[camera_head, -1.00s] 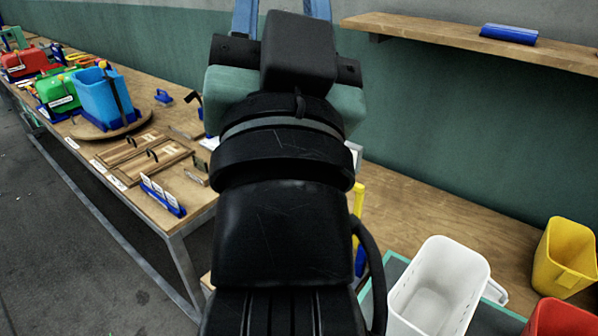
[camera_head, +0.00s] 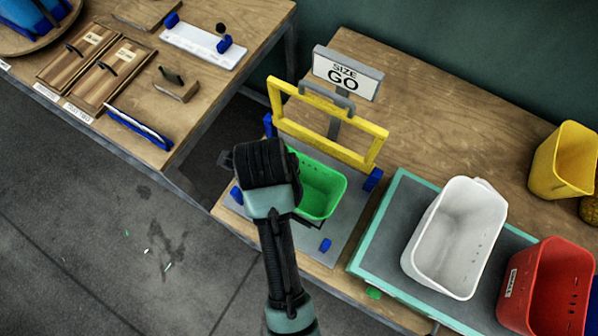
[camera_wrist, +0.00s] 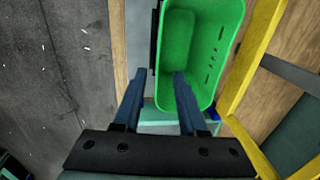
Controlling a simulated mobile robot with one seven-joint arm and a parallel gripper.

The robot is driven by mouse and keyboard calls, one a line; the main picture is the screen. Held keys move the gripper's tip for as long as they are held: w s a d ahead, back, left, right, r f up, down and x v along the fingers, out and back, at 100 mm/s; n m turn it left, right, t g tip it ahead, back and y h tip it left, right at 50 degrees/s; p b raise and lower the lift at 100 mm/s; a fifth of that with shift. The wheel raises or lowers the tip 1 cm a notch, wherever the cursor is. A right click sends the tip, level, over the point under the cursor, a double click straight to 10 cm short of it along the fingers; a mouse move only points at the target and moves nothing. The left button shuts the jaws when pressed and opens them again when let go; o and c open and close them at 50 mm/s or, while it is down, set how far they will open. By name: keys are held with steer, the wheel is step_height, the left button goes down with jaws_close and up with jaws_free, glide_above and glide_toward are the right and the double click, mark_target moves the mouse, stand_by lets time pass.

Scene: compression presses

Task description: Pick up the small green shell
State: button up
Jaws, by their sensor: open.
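The small green shell (camera_head: 322,188) is an open, tapered bin. It stands upright on a grey plate (camera_head: 348,222) below a raised yellow frame (camera_head: 330,134). My arm's dark wrist covers its left side in the head view, and the fingers are hidden there. In the wrist view my gripper (camera_wrist: 158,74) is open. Its right fingertip overlaps the inside of the green shell (camera_wrist: 178,45), and its left fingertip appears outside the shell's left edge. I cannot tell how high the fingertips are or whether they touch it.
A white bin (camera_head: 455,238) on a teal-edged mat (camera_head: 385,238) and a red bin (camera_head: 548,290) stand to the right. A yellow bin (camera_head: 565,160) is farther back. A "SIZE GO" sign (camera_head: 347,73) stands behind the frame. Open floor (camera_head: 90,220) lies left.

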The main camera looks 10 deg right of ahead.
steer(key=f, duration=0.4)
steer(key=w+f, duration=0.1)
steer(key=f, duration=0.2)
steer(key=shift+d, duration=0.2)
steer(key=shift+w+f+p, duration=0.15)
steer(key=shift+f+p, duration=0.15)
steer(key=shift+f, duration=1.05)
steer(key=shift+w+f+p, duration=0.15)
steer(key=shift+f+p, duration=0.15)
steer(key=shift+f, duration=1)
jaws_close()
